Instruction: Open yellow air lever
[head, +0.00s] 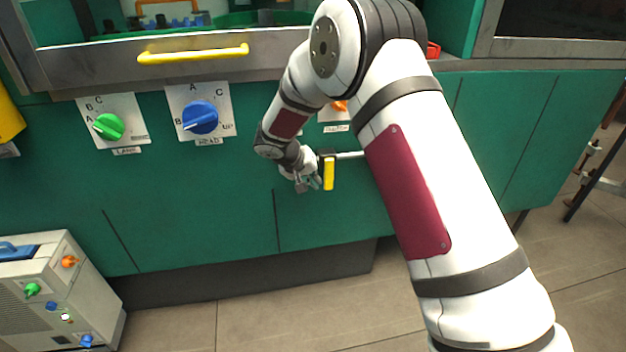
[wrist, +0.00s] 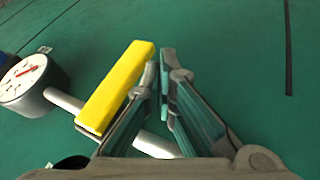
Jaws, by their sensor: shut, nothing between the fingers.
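The yellow air lever (head: 329,173) hangs on a thin metal pipe (head: 350,155) at the front of the green machine. In the head view it points down, across the pipe. In the wrist view the yellow lever (wrist: 117,85) lies just left of my gripper (wrist: 159,82), with the pipe passing behind it. My gripper (head: 314,183) is shut with nothing in it, and its left finger is close beside the lever. I cannot tell whether they touch. Part of the pipe is hidden behind my arm in the head view.
A round pressure gauge (wrist: 24,78) sits on the pipe's left end. A blue knob (head: 200,117) and a green knob (head: 108,126) are on the panel at left. A yellow handle bar (head: 193,54) is above them. A grey box (head: 55,295) stands on the floor at lower left.

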